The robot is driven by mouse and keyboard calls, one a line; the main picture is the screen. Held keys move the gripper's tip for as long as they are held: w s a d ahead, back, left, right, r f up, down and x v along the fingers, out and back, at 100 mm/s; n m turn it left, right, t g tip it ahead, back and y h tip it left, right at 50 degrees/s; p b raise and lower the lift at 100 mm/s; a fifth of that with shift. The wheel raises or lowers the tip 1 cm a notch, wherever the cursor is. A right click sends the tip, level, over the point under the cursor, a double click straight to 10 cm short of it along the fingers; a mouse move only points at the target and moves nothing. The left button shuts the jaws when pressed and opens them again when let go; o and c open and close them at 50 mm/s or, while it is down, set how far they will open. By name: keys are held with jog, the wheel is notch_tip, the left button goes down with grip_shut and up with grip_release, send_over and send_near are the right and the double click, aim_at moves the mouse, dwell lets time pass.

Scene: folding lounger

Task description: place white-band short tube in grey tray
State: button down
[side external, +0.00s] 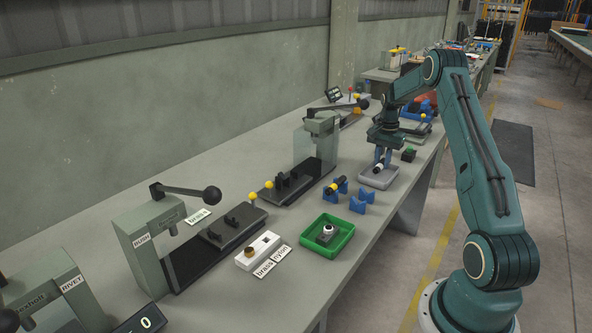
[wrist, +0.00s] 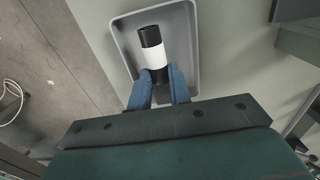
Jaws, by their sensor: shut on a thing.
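The white-band short tube (wrist: 152,50) is black with a wide white band, and it shows in the wrist view. My gripper (wrist: 162,78) is shut on its near end, with one blue finger on each side. The tube lies within the outline of the grey tray (wrist: 190,15). In the side view my gripper (side external: 381,160) points down over the grey tray (side external: 367,183), with the tube (side external: 377,169) small between the fingertips. I cannot tell whether the tube touches the tray floor.
Blue V-blocks (side external: 357,205) stand in front of the tray, with a yellow-and-black tube (side external: 337,185) on them. A green tray (side external: 345,243) holds a part with a white ring. Presses (side external: 315,150) line the wall side. A small dark block with a green top (side external: 409,154) stands right of the tray.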

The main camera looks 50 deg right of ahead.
aim_at(382, 161)
jog(key=shift+d, duration=0.1)
jog(key=shift+w+d, duration=0.1)
jog(key=shift+w, duration=0.1)
jog(key=shift+f, duration=1.75)
jog(key=shift+f, duration=0.15)
jog(key=c, duration=1.3)
grip_release()
jog(key=shift+r, duration=3.9)
